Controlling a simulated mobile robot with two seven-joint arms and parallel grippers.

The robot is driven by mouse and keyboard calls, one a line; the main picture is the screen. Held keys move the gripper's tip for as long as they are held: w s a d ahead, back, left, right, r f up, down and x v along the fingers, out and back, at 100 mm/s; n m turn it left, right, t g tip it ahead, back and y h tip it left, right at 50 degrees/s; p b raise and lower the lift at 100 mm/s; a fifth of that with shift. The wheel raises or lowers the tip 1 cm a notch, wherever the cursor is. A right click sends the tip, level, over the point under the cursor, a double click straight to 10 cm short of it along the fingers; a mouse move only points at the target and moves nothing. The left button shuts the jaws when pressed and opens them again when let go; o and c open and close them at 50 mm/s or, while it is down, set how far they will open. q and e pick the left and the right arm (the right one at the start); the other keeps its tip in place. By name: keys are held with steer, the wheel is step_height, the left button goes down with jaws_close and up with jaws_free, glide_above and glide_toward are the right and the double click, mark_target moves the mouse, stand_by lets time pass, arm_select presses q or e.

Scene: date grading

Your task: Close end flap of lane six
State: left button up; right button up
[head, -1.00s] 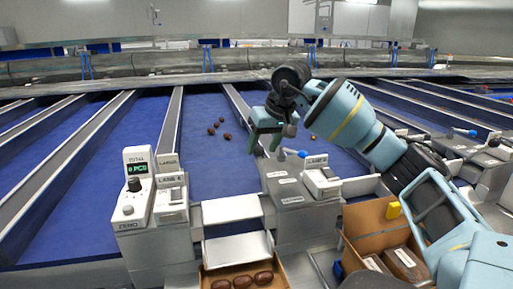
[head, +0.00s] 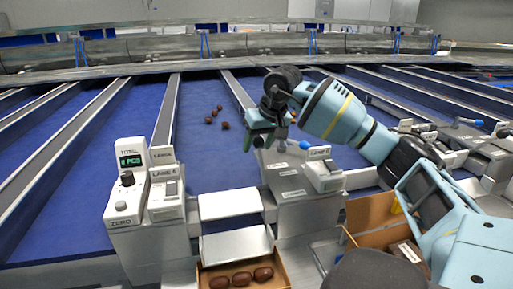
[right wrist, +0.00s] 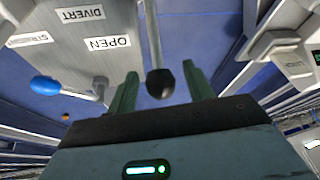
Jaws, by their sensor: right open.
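The lane six console (head: 323,170) stands right of centre in the head view, beside a grey metal housing with labels. In the right wrist view the housing (right wrist: 85,70) shows "OPEN" and "DIVERT" labels. A lever with a black knob (right wrist: 160,84) shows between the fingers of my right gripper (right wrist: 161,90). The fingers are open and apart from the knob; I cannot tell its depth. In the head view my right gripper (head: 262,135) hangs above the housing. A blue-knobbed lever (right wrist: 45,84) is to the left. I cannot tell which plate is the end flap.
A console with a display (head: 130,180) stands left. Another cardboard box (head: 370,215) is under my right arm. Several dates (head: 224,126) lie on the blue belt.

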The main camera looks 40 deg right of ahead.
steer(key=shift+x, duration=1)
jaws_close()
